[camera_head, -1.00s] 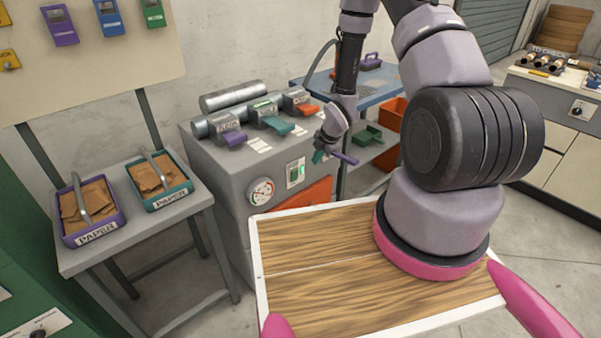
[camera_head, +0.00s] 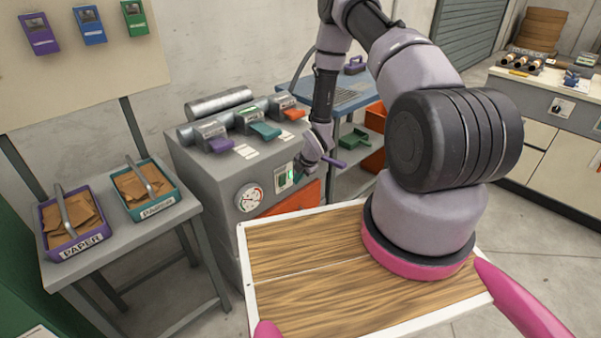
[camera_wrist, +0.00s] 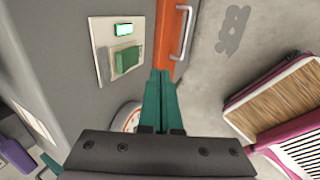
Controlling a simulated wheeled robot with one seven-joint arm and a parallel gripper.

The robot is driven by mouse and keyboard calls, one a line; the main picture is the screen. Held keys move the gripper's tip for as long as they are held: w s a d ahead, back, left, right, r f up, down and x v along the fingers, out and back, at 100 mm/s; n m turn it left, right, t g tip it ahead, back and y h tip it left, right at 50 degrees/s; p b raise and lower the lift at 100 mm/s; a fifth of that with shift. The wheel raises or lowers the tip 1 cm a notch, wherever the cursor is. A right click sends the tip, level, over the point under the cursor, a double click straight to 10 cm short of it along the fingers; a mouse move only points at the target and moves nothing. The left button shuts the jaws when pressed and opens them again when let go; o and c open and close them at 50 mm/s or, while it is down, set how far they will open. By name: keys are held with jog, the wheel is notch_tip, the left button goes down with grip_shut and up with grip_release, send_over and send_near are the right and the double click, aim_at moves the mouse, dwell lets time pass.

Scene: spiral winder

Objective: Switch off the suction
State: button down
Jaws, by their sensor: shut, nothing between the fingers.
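The suction switch is a pale plate (camera_head: 283,178) on the front of the grey machine (camera_head: 208,172). The plate holds a green rocker (camera_wrist: 127,60) and above it a green lamp (camera_wrist: 123,29), which is lit. My gripper (camera_wrist: 160,73) is shut and empty, with its two green fingers together. In the wrist view the fingertips are right of and slightly below the rocker, apart from it in the picture; I cannot tell the depth gap. In the head view my gripper (camera_head: 298,172) is close to the plate's right side.
A round gauge (camera_head: 249,198) is left of the switch. An orange drawer (camera_wrist: 178,40) with a metal handle (camera_wrist: 185,30) is beside it. Purple, teal and orange levers (camera_head: 266,131) are on the machine's top. A side table (camera_head: 190,205) with paper trays stands left.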

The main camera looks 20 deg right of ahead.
aim_at(284, 176)
jog(key=shift+w+a+f, duration=0.3)
jog(key=shift+w+a, duration=0.1)
jog(key=shift+w, duration=0.35)
jog(key=shift+w+a+f, duration=0.35)
jog(key=shift+w+a, duration=0.05)
jog(key=shift+w, duration=0.35)
jog(key=shift+w+a+f, duration=0.3)
jog(key=shift+w+a, duration=0.1)
jog(key=shift+w, duration=0.35)
jog(key=shift+w+a+r, duration=0.1)
jog(key=shift+w+a, duration=0.15)
jog(key=shift+w, duration=0.1)
jog(key=shift+r, duration=0.15)
jog(key=shift+r, duration=0.7)
